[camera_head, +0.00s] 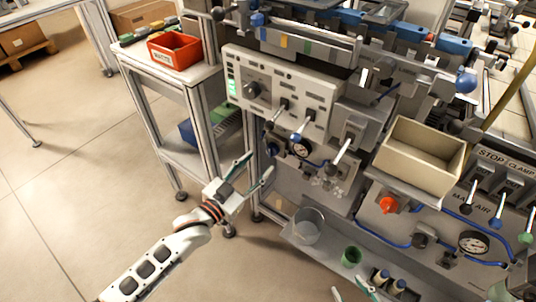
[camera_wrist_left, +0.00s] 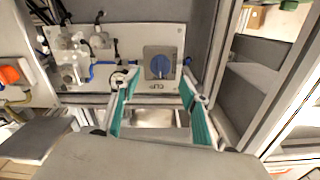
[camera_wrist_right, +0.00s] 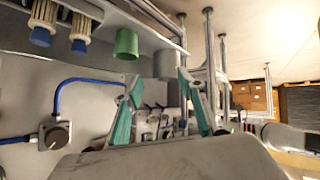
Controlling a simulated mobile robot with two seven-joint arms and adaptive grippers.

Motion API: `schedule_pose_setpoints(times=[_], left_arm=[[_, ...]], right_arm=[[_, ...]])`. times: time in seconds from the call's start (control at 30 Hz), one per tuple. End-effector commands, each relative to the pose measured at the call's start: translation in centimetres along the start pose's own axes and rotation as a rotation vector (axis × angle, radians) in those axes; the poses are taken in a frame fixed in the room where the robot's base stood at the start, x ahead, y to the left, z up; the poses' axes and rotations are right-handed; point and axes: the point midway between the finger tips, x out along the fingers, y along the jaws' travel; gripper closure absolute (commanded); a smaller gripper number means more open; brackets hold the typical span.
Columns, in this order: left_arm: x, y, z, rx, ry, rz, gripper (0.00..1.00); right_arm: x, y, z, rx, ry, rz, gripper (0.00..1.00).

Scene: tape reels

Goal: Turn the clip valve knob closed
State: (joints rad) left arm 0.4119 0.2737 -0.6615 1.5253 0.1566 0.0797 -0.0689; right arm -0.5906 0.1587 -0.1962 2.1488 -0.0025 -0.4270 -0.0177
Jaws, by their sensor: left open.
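The clip valve knob (camera_wrist_left: 159,66) is a blue round knob on a dark grey square plate, with a label below it, in the left wrist view. I cannot make it out clearly in the head view. My left gripper (camera_head: 258,163) is open and empty in front of the lower left part of the machine. In the left wrist view its teal fingers (camera_wrist_left: 159,78) stand on either side of the knob in the picture, apart from it. My right gripper (camera_head: 350,288) is at the bottom edge of the head view. It is open and empty in the right wrist view (camera_wrist_right: 160,82).
A grey control panel (camera_head: 277,89) with protruding levers stands above my left gripper. A beige bin (camera_head: 421,157), a red knob (camera_head: 388,204) and a gauge (camera_head: 472,243) are at the right.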

Motion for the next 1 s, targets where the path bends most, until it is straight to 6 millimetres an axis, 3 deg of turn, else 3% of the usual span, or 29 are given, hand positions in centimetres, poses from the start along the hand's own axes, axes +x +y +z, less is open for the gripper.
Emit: schedule_pose_setpoints(times=[0.33, 0.73, 0.77, 0.9, 1.0], left_arm=[[5.0, 0.2, 0.3, -0.003, -0.004, 0.001, 0.55], [6.0, 0.1, 0.0, -0.001, -0.002, 0.000, 0.55], [6.0, 0.1, 0.0, -0.001, -0.002, 0.000, 0.57], [5.9, 0.1, 0.1, -0.001, -0.002, 0.000, 0.93], [5.9, 0.1, 0.1, -0.001, -0.002, 0.000, 0.93]], right_arm=[[0.3, -0.8, -0.2, 0.008, 0.008, -0.014, 0.60], [0.5, -0.4, -1.2, 0.006, 0.027, -0.008, 0.60], [0.5, -0.4, -1.2, 0.006, 0.027, -0.008, 0.60], [0.6, -0.3, -1.1, 0.005, 0.026, -0.006, 0.60], [0.6, -0.3, -1.1, 0.005, 0.025, -0.005, 0.60]])
